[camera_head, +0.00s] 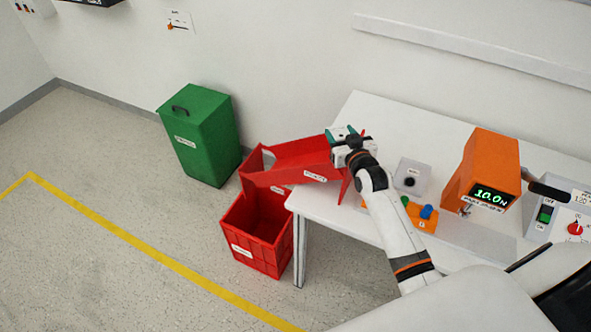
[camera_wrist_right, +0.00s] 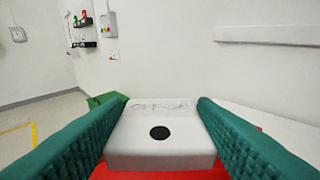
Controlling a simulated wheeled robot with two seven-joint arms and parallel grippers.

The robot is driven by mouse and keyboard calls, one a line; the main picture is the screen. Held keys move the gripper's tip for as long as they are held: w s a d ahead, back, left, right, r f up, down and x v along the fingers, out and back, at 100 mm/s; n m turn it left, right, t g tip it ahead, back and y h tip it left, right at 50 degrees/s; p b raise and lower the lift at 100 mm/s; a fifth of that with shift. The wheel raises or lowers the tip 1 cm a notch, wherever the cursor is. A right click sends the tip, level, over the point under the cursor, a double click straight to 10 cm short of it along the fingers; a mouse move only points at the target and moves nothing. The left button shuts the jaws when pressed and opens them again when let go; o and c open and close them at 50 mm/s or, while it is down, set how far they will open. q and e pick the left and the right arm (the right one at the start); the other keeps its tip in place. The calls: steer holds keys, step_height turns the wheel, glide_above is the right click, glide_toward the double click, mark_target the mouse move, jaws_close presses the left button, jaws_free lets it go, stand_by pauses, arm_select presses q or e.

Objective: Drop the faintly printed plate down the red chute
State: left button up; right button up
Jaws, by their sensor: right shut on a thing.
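My right gripper (camera_head: 343,137) is at the upper end of the red chute (camera_head: 300,160), over the left end of the table. In the right wrist view its teal fingers (camera_wrist_right: 160,125) are shut on the sides of a pale grey plate (camera_wrist_right: 183,145) with a round black hole and faint grey marks along its far edge. Red chute surface shows below the plate. In the head view the plate is mostly hidden by the gripper. The chute slopes down left to a red crate (camera_head: 238,258) on the floor. My left gripper is not in view.
A grey panel with a dark round spot (camera_head: 411,177), an orange block with coloured knobs (camera_head: 422,217) and an orange display unit reading 10.0 (camera_head: 484,165) stand right of my right arm. A green bin (camera_head: 205,145) stands left of the chute. The table's back is clear.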

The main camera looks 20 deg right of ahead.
steer(key=shift+r, duration=0.1)
steer(key=o, duration=1.1)
steer(key=shift+c, duration=0.2)
steer(key=b+v, duration=0.1)
steer(key=v, duration=1.1)
steer(key=shift+b, duration=0.4)
